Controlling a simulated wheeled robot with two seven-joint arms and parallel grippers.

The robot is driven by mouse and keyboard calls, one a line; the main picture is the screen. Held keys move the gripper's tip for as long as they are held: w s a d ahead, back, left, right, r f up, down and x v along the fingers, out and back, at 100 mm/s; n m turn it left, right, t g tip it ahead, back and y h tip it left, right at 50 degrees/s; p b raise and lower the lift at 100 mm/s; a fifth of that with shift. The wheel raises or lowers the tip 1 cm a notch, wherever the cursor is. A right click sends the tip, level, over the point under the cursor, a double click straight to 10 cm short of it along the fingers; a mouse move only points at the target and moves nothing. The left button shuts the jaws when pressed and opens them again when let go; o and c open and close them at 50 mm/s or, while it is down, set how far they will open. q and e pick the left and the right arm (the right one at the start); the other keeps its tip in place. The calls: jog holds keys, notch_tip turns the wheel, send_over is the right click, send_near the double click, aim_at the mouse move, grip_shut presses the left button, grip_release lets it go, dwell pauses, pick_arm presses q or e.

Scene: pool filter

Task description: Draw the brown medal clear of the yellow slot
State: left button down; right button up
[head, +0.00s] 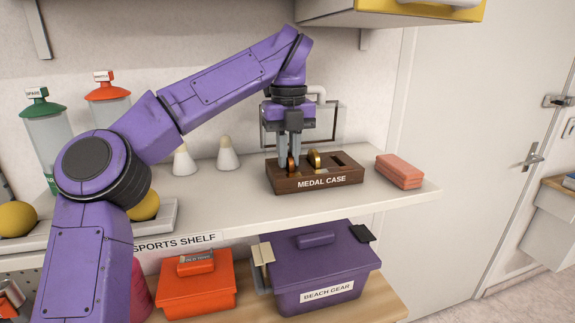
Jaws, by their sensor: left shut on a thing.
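The brown wooden medal case (337,177) sits on the white shelf, its "MEDAL CASE" label facing forward. My left gripper (290,162) reaches down from above at the case's left end. It is shut on the brown medal (292,165), which stands upright between its fingertips, mostly hidden by them. The medal's lower edge is at the case top; I cannot tell how deep it sits. A gold-rimmed medal (314,158) stands upright in the case just to the right. A dark empty slot shows further right. No yellow colour on a slot can be made out. My right gripper is out of view.
A pink block (399,171) lies right of the case. White cones (228,154) stand to the left. A grey-framed panel (330,122) is behind the gripper. A cabinet (385,12) hangs above. The shelf's front edge is close before the case.

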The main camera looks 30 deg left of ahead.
pick_arm(q)
jog(key=shift+r, duration=0.1)
jog(key=shift+r+p, duration=2.55)
jog(key=c, duration=1.7)
grip_release()
grip_shut()
